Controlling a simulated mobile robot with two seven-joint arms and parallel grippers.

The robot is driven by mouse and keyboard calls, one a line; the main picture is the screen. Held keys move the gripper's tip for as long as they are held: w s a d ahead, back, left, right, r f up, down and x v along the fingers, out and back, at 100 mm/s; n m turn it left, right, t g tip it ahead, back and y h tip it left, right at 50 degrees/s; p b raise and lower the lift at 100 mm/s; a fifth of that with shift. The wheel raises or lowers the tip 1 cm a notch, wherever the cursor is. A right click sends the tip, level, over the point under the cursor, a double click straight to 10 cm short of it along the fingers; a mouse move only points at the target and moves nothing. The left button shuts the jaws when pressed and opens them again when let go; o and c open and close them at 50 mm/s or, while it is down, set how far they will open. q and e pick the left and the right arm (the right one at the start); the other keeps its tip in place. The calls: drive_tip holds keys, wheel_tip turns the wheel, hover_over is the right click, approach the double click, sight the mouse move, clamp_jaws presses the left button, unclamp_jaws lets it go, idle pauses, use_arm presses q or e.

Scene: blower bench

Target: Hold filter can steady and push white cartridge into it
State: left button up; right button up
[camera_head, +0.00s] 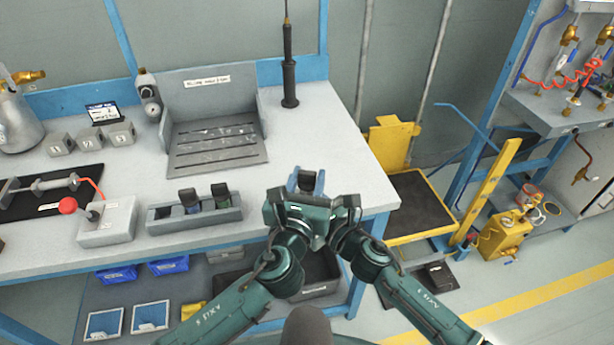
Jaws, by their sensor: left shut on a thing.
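My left gripper (305,185) is at the right front of the bench, pointing away from me. It is shut on a small grey thing, likely the filter can (305,180), of which only a part shows between the fingers. My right gripper (345,203) is close beside the left one, the two nearly touching. Its fingers are hidden, so I cannot tell whether it is open or shut. I cannot make out the white cartridge; the grippers may hide it.
A grey rack (165,222) with dark canisters stands on the bench to the left. Behind it is a slotted grey stand (218,152). A red-knobbed box (108,222) is at far left. A tall black tool (289,85) stands at the back. The bench between is clear.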

use_arm(q)
drive_tip(key=o, duration=1.1)
drive_tip(key=shift+a+f, duration=0.1)
drive_tip(key=shift+f, duration=0.25)
drive_tip(key=shift+o, duration=0.2)
drive_tip(key=shift+s+a+f, duration=0.1)
drive_tip(key=shift+s, duration=0.25)
drive_tip(key=v, duration=1.1)
drive_tip(key=shift+s+r, duration=0.15)
drive_tip(key=shift+r, duration=0.25)
